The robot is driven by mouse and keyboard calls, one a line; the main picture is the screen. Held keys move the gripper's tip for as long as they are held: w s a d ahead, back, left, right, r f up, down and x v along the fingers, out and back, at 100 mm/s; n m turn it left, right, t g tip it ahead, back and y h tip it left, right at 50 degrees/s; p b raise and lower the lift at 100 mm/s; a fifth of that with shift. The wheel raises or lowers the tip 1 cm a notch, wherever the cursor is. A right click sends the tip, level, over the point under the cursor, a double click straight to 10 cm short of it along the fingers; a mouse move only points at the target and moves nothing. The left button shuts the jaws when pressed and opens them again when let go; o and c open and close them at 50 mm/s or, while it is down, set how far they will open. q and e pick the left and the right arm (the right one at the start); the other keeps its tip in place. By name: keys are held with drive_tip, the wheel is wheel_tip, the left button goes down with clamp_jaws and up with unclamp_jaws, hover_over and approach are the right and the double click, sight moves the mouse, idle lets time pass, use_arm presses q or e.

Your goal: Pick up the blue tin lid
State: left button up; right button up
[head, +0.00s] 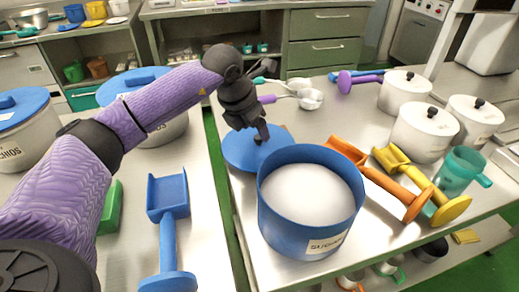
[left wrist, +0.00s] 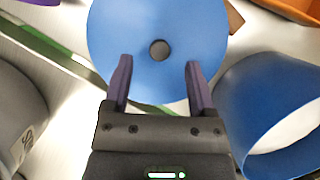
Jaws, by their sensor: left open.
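The blue tin lid (head: 240,152) lies flat on the right-hand steel table, just behind and left of the blue tin (head: 300,230) of white powder. In the left wrist view the lid (left wrist: 200,28) is a round blue disc with a dark round knob (left wrist: 159,49) at its middle. My left gripper (head: 262,135) is over the lid, pointing down. In the left wrist view its two fingers (left wrist: 158,66) are apart and empty, on either side of the line to the knob. Whether the fingers touch the lid cannot be told. My right gripper is not in view.
The open tin stands close to the right of the lid. Orange (head: 375,175) and yellow (head: 415,180) scoops, white lidded pots (head: 423,133) and a green jug (head: 462,172) stand further right. Ladles and a purple scoop (head: 358,80) lie behind. A gap separates the two tables.

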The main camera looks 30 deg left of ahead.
sight(258, 136)
use_arm(q)
drive_tip(key=x, duration=0.3)
drive_tip(key=shift+f+b, duration=0.2)
drive_tip(key=shift+b, duration=0.2)
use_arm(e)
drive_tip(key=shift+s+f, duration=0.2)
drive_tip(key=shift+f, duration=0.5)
use_arm(q)
drive_tip(key=shift+r, duration=0.1)
clamp_jaws()
